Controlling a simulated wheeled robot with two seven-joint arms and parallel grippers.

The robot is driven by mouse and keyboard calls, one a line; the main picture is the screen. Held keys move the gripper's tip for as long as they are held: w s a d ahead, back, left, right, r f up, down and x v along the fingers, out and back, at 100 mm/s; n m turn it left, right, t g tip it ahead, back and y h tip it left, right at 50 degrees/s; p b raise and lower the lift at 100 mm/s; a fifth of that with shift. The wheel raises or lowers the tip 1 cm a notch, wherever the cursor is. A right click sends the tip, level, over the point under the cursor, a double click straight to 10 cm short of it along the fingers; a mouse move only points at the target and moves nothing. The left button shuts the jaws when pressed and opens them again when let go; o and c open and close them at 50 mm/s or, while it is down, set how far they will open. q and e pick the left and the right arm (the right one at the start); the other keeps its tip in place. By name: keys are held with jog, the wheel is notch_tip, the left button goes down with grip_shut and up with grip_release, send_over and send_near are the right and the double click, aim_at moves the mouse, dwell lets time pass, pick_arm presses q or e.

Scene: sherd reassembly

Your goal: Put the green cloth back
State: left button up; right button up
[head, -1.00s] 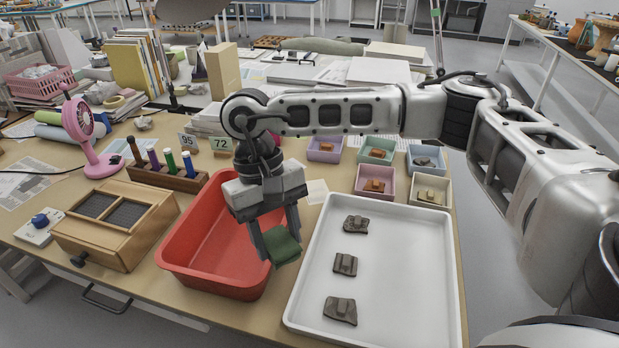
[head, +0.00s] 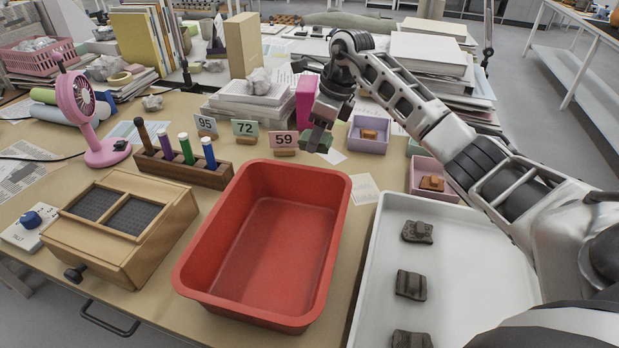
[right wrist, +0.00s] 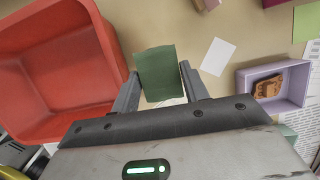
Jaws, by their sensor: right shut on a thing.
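The green cloth (right wrist: 158,72) is held between the fingers of my right gripper (right wrist: 160,92) in the right wrist view. In the head view my right gripper (head: 320,124) is beyond the far right corner of the red tub, in front of the pink upright block, and the cloth (head: 317,141) shows small below its fingers. The cloth appears to be above the tabletop. The red tub (head: 203,243) is empty and also shows at the left of the right wrist view (right wrist: 95,60). My left gripper is not in view.
A white tray (head: 377,240) with dark sherds lies at the right. Small boxes, including a lilac one (head: 368,146), stand right of my gripper. Number cards, including 59 (head: 284,141), stand behind the tub. A white slip (head: 364,189) lies on the table.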

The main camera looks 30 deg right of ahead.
aim_at(331, 140)
notch_tip(331, 140, down, 10)
jog(key=shift+d, duration=0.1)
dwell(0.4)
jog(key=shift+f, duration=0.15)
jog(key=o, duration=0.9)
jog(key=v, duration=1.2)
